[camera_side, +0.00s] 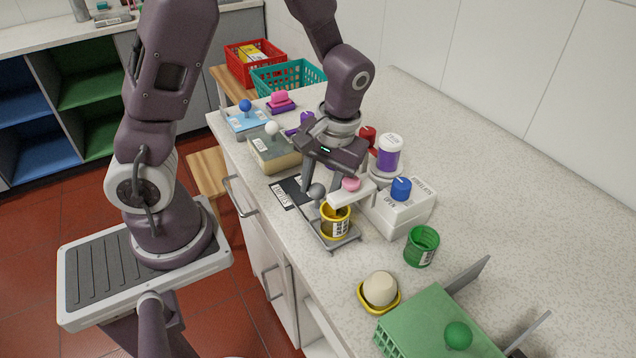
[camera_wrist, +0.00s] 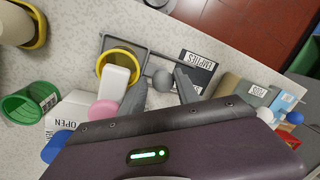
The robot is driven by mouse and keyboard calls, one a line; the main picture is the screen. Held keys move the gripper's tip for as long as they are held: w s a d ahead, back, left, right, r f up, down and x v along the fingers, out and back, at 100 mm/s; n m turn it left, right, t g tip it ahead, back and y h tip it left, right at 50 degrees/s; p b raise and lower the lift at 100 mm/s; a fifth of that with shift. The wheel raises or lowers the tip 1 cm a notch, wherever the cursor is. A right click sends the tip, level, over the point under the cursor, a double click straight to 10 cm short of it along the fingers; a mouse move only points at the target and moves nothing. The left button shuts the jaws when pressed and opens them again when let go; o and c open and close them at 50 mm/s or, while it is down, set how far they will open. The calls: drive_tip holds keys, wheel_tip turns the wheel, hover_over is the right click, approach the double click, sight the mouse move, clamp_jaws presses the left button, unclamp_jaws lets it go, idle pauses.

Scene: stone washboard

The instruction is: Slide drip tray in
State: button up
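The grey drip tray (camera_side: 345,241) sits on the counter, partly out in front of the white dispenser (camera_side: 400,212), below its white spout (camera_side: 350,196). A yellow cup (camera_side: 335,222) stands in the tray; the spout covers part of the cup (camera_wrist: 118,66) in the wrist view. A grey ball knob (camera_side: 317,190) rises at the tray's edge, and it also shows in the wrist view (camera_wrist: 162,78). My gripper (camera_wrist: 162,84) is open and empty, pointing down, with its fingers on either side of the knob. Whether either finger touches the knob is unclear.
A black EMPTIES plate (camera_side: 283,194) lies beside the tray. A green cup (camera_side: 421,246), a white ball in a yellow dish (camera_side: 379,290) and a green rack (camera_side: 430,325) stand to the right. A blue-knobbed box (camera_side: 247,120) and a beige box (camera_side: 274,150) stand behind left.

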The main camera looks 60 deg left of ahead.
wheel_tip(320, 180, up, 9)
drive_tip(key=shift+r, duration=0.1)
drive_tip(key=s+d+r+m+t+h, duration=0.1)
drive_tip(key=s+d+r+m+t, duration=0.2)
drive_tip(key=s+r+m+t, duration=0.3)
drive_tip(key=s+r, duration=0.3)
drive_tip(key=s, duration=0.3)
drive_tip(key=shift+d+m+t+h, duration=0.4)
drive_tip(key=shift+o, duration=0.2)
drive_tip(key=shift+r, duration=0.1)
idle(1.8)
